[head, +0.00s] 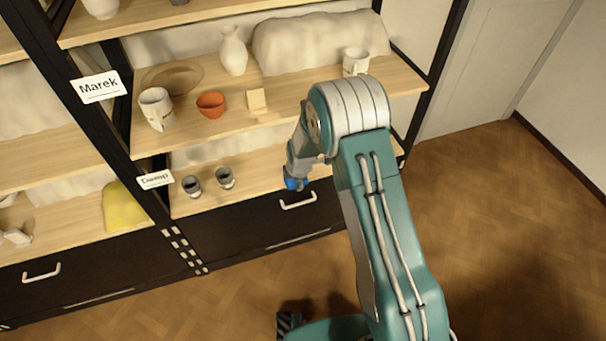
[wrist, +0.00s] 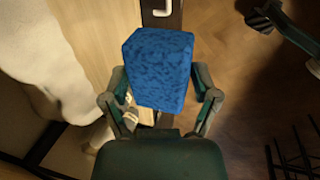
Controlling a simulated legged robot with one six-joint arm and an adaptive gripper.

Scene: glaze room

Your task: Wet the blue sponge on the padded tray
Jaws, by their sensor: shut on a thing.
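The blue sponge (wrist: 158,68) is a mottled blue block held between the two fingers of my gripper (wrist: 160,95) in the wrist view. My gripper is shut on it. In the head view the sponge (head: 296,183) shows as a small blue patch at the end of my gripper (head: 294,174), in front of the lower shelf and near the drawer's handle. My arm hides part of the shelves there. I see no padded tray that I can make out in either view.
The lower shelf (head: 262,172) bears two grey cups (head: 191,186) at its left. The shelf above holds a white vase (head: 233,50), an orange bowl (head: 211,104) and white mugs (head: 156,108). A drawer handle (head: 298,201) juts out below. Wooden floor at right is clear.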

